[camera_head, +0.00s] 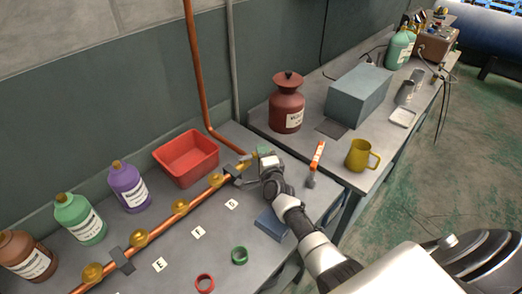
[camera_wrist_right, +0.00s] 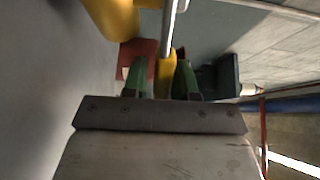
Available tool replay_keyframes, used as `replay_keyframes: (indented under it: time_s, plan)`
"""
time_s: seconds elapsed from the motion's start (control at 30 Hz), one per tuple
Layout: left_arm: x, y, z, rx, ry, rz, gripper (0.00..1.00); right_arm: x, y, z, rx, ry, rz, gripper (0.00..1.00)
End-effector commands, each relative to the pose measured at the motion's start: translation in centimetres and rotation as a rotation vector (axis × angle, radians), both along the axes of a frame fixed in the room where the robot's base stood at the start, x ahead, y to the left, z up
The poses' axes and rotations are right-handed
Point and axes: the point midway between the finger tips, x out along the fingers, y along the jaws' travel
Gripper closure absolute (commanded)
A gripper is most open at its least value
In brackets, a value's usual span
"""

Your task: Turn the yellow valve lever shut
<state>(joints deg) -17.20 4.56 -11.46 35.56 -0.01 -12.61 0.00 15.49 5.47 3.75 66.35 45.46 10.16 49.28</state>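The yellow valve lever (camera_wrist_right: 166,72) shows in the right wrist view as a yellow piece between my green fingers, with a grey metal rod running up from it. My right gripper (camera_wrist_right: 162,75) is around the lever, with a narrow gap on its left side; contact on the right side is unclear. In the head view my right gripper (camera_head: 263,152) is at the far right end of the copper pipe (camera_head: 200,199), and it hides the lever there. My left gripper is not in view.
A red bin (camera_head: 187,157) stands behind the pipe. Purple (camera_head: 128,187), green (camera_head: 79,218) and brown bottles stand at the left. An orange-handled tool (camera_head: 317,158), a yellow mug (camera_head: 360,155) and a blue block (camera_head: 270,224) are near my right arm.

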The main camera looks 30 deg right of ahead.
Motion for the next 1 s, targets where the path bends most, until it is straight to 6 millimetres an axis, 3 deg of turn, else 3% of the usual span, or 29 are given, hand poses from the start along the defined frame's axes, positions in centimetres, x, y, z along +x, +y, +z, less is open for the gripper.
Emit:
replay_keyframes:
  time_s: [0.33,0.73,0.9,1.0]
  plan:
    - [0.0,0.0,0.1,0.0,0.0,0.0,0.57,-4.8,1.1,-0.1,0.0,0.002,-0.001,0.72]
    - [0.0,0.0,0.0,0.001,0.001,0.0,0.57,-5.7,1.2,0.0,-0.001,0.001,0.0,0.72]
    - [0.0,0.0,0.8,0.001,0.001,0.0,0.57,-5.6,1.2,0.7,0.0,0.001,0.0,0.97]
    - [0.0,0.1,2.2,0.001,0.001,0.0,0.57,-5.6,1.2,2.2,0.0,0.0,0.0,1.0]
